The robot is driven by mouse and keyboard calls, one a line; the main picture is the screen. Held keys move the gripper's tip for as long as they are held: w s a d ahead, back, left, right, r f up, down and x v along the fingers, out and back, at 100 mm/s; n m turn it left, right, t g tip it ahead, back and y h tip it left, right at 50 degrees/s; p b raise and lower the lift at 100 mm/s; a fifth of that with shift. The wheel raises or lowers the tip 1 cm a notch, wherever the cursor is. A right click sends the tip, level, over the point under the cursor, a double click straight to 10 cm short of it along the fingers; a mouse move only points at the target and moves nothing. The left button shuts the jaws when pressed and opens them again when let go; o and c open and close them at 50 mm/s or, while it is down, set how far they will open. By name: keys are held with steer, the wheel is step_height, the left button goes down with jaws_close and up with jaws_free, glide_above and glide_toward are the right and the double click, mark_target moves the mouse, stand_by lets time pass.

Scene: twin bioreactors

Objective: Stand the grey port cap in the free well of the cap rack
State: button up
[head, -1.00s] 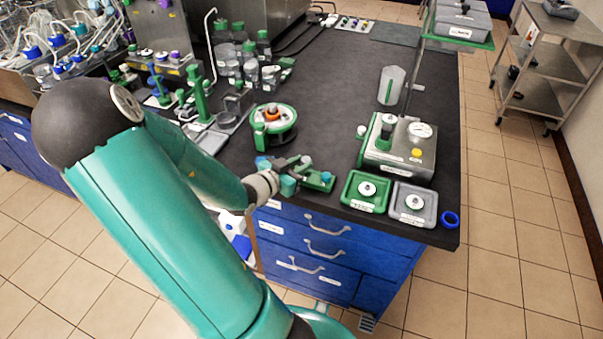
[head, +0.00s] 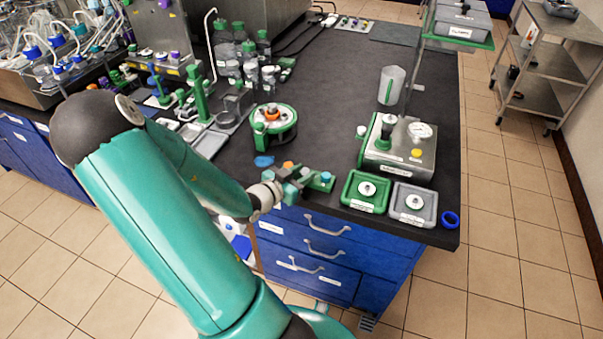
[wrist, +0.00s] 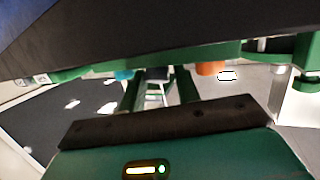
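The cap rack (head: 316,186) is a green bar near the front edge of the bench. A blue cap (head: 326,176) stands at its right end and an orange cap (head: 288,165) shows at its left. My gripper (head: 304,176) is over the rack between these two. The grey port cap (head: 305,171) appears between its fingers, low at the rack's middle. In the wrist view the grey cap (wrist: 157,73) shows between the two green fingers, with the orange cap (wrist: 210,68) to the right and the blue cap (wrist: 123,74) to the left. The cap's underside and the well are hidden.
A green dish (head: 352,202) and a grey dish (head: 430,212) sit right of the rack, with a blue ring (head: 450,219) beyond. A metal unit (head: 400,148) stands behind them. A round green carousel (head: 290,130) is behind the rack. The bench centre is clear.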

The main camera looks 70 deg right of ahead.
steer(key=v, duration=1.2)
steer(key=shift+w, duration=0.1)
steer(key=w+a+n+t+y, duration=0.25)
steer(key=w+a+t, duration=0.2)
steer(key=w, duration=0.45)
steer(key=w+a+n+t+y, duration=0.25)
steer(key=w+t, duration=0.35)
steer(key=w, duration=0.4)
steer(key=w+a+r+n+t+y, duration=0.35)
steer(key=w+a, duration=0.25)
steer(key=a, duration=0.3)
steer(key=s+a+r+n+t+y, duration=0.1)
steer(key=a+r+n+y, duration=0.3)
steer(key=a, duration=0.4)
steer(key=s+a+r+n+y, duration=0.1)
steer(key=a+r+n+y, duration=0.2)
steer(key=a+r+n, duration=0.35)
steer(key=s+a+r+n+g+h, duration=0.1)
steer(key=s+a+r+n, duration=0.3)
steer(key=s, duration=0.7)
steer(key=shift+a+r+g, duration=0.65)
steer(key=shift+a+g, duration=0.15)
